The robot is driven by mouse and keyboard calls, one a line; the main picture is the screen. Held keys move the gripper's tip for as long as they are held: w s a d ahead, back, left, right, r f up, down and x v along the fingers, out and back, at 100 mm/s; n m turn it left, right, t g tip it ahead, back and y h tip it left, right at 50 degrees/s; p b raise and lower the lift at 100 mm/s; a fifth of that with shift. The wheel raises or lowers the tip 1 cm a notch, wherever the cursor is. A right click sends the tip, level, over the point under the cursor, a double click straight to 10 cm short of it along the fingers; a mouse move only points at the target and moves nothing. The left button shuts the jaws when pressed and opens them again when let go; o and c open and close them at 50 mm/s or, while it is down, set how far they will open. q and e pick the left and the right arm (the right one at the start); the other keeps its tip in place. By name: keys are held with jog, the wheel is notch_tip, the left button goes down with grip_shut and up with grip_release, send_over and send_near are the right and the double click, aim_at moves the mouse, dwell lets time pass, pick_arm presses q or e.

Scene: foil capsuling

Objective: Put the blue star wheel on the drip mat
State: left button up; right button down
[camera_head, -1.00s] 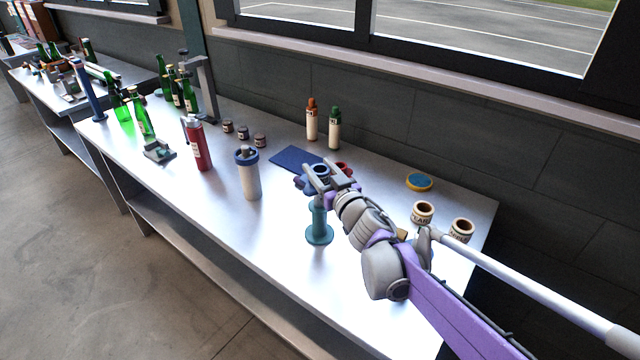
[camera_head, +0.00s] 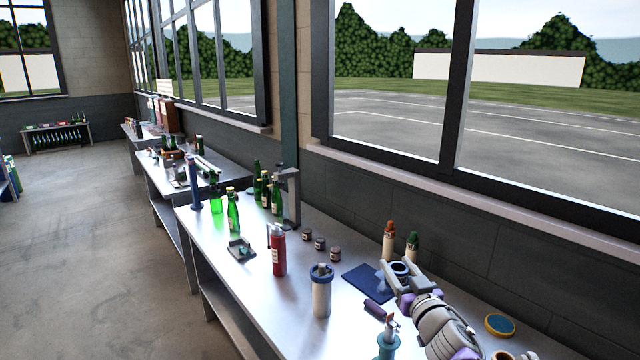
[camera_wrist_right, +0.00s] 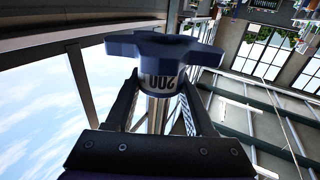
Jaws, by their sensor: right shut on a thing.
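The blue star wheel (camera_wrist_right: 165,47) fills the top of the right wrist view, with broad dark blue lobes and a pale hub marked with digits. My right gripper (camera_wrist_right: 158,100) is shut on it, one finger on each side of the hub. In the head view the wheel (camera_head: 399,268) shows as a dark ring with blue edges between the fingers of my right gripper (camera_head: 401,279). The drip mat (camera_head: 361,284), a flat dark blue rectangle, lies on the bench just left of the gripper. The wheel overlaps its right side in the picture; I cannot tell its height. My left gripper is out of view.
Two bottles (camera_head: 389,240) stand behind the mat. Several small jars (camera_head: 320,243), a red flask (camera_head: 278,250) and a white blue-topped canister (camera_head: 321,292) stand to the left. A teal stand (camera_head: 387,346) is in front, with a dark purple cylinder (camera_head: 375,309) near it. A yellow-rimmed blue disc (camera_head: 499,325) lies right.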

jog(key=shift+s, duration=0.1)
dwell(0.4)
jog(key=b, duration=0.5)
send_over(392, 322)
notch_tip(392, 322, down, 7)
jog(key=shift+s+r, duration=0.1)
jog(key=shift+r, duration=0.1)
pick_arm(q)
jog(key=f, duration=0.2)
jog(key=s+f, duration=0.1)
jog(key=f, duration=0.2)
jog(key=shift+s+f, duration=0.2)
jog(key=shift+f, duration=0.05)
pick_arm(e)
jog(key=shift+r, duration=0.1)
jog(key=shift+w, duration=0.2)
notch_tip(392, 322, down, 10)
jog(key=shift+r+b, duration=0.15)
jog(key=shift+b, duration=0.15)
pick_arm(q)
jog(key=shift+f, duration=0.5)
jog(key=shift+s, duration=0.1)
